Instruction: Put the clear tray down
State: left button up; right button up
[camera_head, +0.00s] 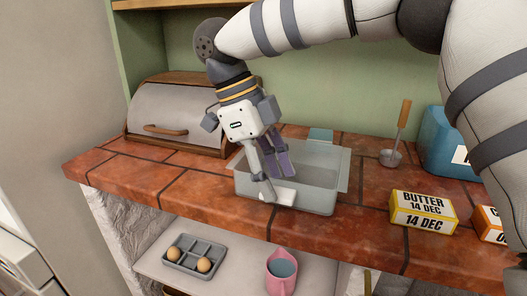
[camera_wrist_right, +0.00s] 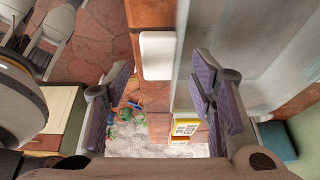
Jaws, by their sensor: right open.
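The clear tray (camera_head: 318,170) is a see-through box on the red tiled counter, near its front edge. It looks upright and level. A white plate (camera_head: 278,195) is on its near wall, and this plate also shows in the right wrist view (camera_wrist_right: 157,55). My right gripper (camera_head: 267,172) is at the near left part of the tray, pointing down. In the right wrist view its purple-padded fingers (camera_wrist_right: 163,95) are wide apart, with the tray's wall (camera_wrist_right: 184,60) running between them. Contact with the wall is hard to tell. My left gripper is not in view.
A bread box (camera_head: 175,115) stands left of the tray. A butter box (camera_head: 422,211), a blue container (camera_head: 448,145) and a wooden-handled utensil (camera_head: 400,130) are to its right. Below the counter, a shelf holds an egg tray (camera_head: 193,250) and a pink cup (camera_head: 282,275).

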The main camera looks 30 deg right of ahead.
jog(key=v, duration=0.9)
jog(key=shift+r+b, duration=0.2)
jog(key=shift+b, duration=0.25)
jog(key=shift+a+f, duration=0.1)
jog(key=shift+a, duration=0.05)
